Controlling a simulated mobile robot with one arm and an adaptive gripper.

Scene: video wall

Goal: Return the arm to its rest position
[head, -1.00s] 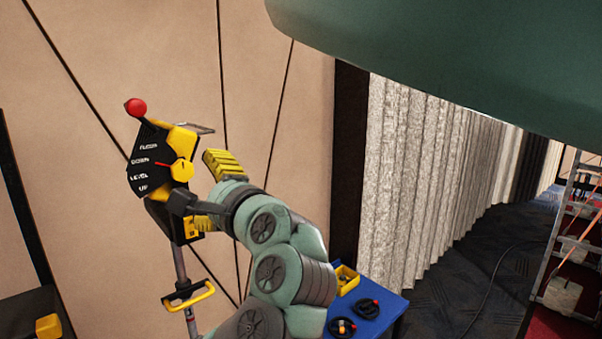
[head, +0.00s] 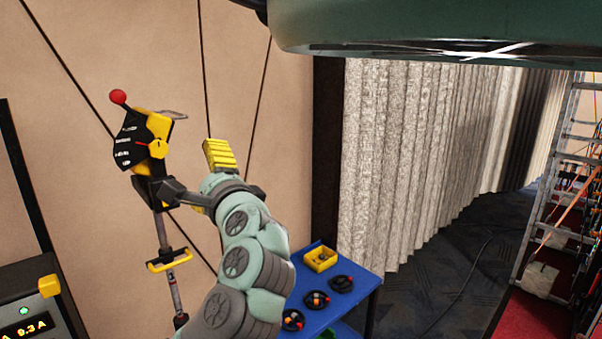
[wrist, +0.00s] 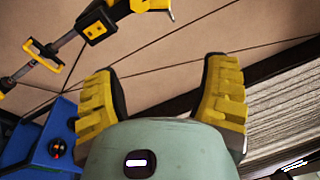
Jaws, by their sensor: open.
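My gripper (head: 208,177) is raised in front of the beige wall at the left of the head view. Its two yellow ribbed fingers stand apart with nothing between them, as the wrist view also shows (wrist: 161,88). My green arm is bent below it. A black and yellow control head (head: 146,145) with a red knob and a dial stands on a pole just left of my gripper. In the head view the gripper overlaps its lower side; I cannot tell whether they touch. In the wrist view the pole unit (wrist: 90,28) shows beyond the left finger.
A cabinet (head: 30,300) with a lit display is at lower left. A grey pleated curtain (head: 420,160) and a ladder (head: 555,170) are at right. Dark carpet lies between.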

